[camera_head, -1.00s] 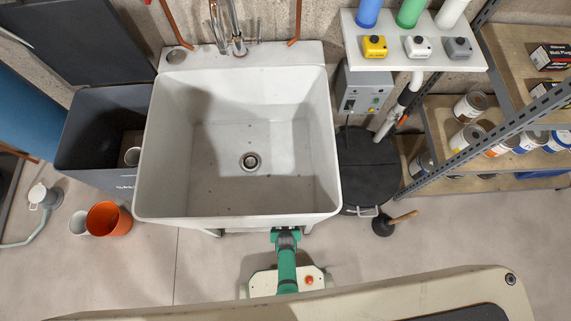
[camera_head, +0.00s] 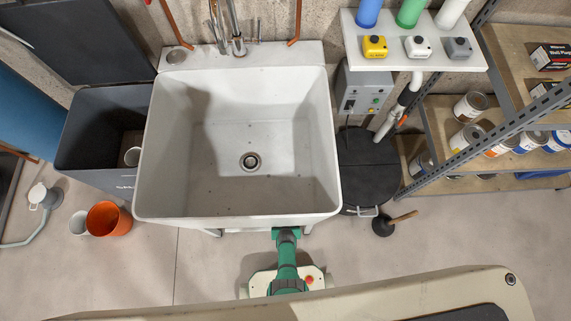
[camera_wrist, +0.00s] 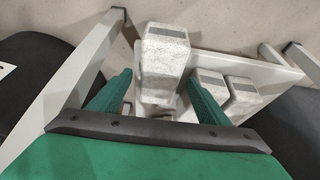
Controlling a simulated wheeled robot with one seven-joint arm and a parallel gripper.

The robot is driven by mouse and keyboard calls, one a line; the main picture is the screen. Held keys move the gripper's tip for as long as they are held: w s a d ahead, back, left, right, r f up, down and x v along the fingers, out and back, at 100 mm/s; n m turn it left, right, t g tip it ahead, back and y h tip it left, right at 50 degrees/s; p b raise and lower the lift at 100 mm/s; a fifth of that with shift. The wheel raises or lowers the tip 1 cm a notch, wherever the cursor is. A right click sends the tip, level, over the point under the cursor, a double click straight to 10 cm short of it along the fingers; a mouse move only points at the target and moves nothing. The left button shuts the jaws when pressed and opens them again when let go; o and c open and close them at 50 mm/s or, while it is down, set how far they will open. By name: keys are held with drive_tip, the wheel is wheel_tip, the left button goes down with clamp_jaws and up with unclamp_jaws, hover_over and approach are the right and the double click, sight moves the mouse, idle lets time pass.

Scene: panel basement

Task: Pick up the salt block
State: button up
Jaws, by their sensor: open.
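In the wrist view, a pale grey, speckled block (camera_wrist: 165,50) with chamfered edges, which looks like the salt block, stands between the two green fingers of my gripper (camera_wrist: 158,78). The fingers are spread to either side of it, and I cannot tell whether either touches it. Its lower part is partly hidden by a rough pale piece in front. Two similar smaller blocks (camera_wrist: 208,86) (camera_wrist: 241,97) lie just right of the right finger. In the head view, my gripper and the blocks are hidden beneath the sink's front edge.
The large white sink (camera_head: 240,208) overhangs my arm. In the wrist view, pale legs (camera_wrist: 85,75) (camera_wrist: 303,62) and a light rail (camera_wrist: 255,72) surround the blocks.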

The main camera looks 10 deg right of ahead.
drive_tip(key=shift+w+f, duration=0.1)
drive_tip(key=shift+f, duration=0.15)
idle(0.4)
clamp_jaws()
